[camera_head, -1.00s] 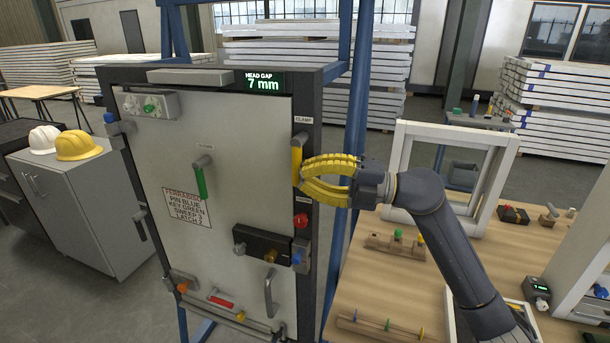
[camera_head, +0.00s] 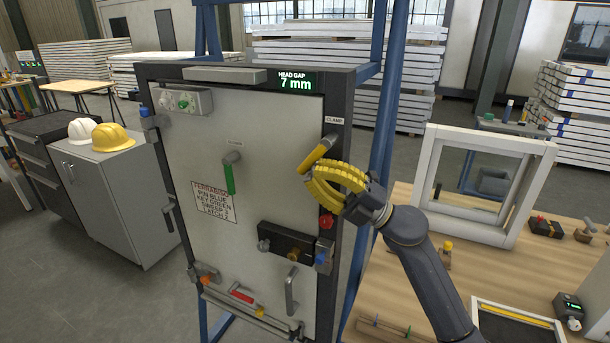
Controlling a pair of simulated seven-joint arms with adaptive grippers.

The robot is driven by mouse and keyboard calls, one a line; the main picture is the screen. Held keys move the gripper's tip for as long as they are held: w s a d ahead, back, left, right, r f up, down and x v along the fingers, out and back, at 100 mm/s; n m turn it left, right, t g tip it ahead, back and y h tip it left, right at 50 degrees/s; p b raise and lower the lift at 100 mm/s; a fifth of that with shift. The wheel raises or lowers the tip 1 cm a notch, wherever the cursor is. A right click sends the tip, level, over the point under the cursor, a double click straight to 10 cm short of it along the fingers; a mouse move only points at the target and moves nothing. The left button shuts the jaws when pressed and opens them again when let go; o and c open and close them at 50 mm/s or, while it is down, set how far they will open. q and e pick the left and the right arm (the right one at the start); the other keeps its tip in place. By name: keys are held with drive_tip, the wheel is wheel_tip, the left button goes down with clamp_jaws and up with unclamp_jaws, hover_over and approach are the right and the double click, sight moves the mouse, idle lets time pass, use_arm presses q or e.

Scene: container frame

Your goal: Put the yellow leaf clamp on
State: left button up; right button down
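The yellow leaf clamp handle (camera_head: 317,156) is on the right frame post of the grey door leaf (camera_head: 262,125), under a CLAMP label. It is tilted, its upper end on the post and its lower end pointing down and left over the leaf. My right gripper (camera_head: 311,180), with yellow fingers, is just right of and below the handle, its upper finger close to or touching it. The fingers bow apart in the middle and their tips are near each other; I cannot tell whether they grip anything. My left gripper is not in view.
The display (camera_head: 297,81) reads HEAD GAP 7 mm. A green handle (camera_head: 230,178), a red knob (camera_head: 326,221) and a black lock box (camera_head: 286,243) sit on the door and frame. A wooden bench (camera_head: 410,285) with a white window frame (camera_head: 432,185) stands at right.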

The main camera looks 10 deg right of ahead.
drive_tip(key=shift+w+a+r, duration=0.4)
drive_tip(key=shift+w+a, duration=0.2)
drive_tip(key=shift+a, duration=0.2)
drive_tip(key=shift+a+r, duration=0.1)
drive_tip(key=shift+a, duration=0.05)
drive_tip(key=v, duration=1.2)
idle(0.7)
